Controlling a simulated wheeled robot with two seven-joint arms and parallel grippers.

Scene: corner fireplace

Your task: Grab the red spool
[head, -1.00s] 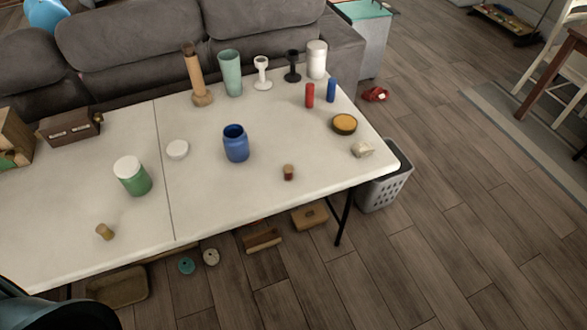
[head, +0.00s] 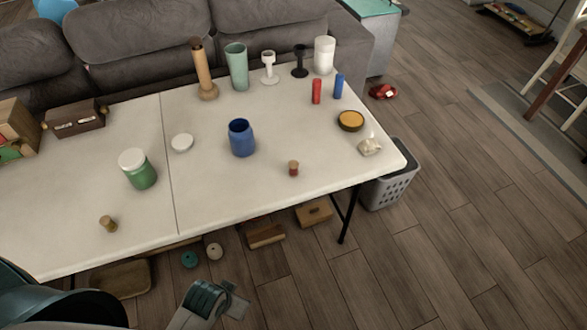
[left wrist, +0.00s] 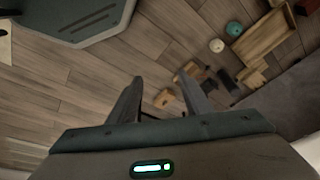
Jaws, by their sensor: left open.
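A small red and wood-coloured piece (head: 293,168), which looks like the red spool, stands on the white folding table (head: 215,185) near its front right part. A taller plain red cylinder (head: 316,91) stands farther back beside a blue one (head: 339,86). My left gripper (head: 236,303) is at the bottom of the head view, in front of the table and below the spool in the picture, well apart from it. In the left wrist view its two fingers (left wrist: 161,98) are spread with nothing between them, facing the floor. The spool is not visible there. My right gripper is not in view.
A blue jar (head: 242,140), a green jar (head: 139,170), a white lid (head: 182,142) and a wooden spool-like piece (head: 107,223) are on the table. Wooden boxes (head: 266,236) lie on the floor below. A grey basket (head: 389,187) stands at the right. The tabletop around the spool is clear.

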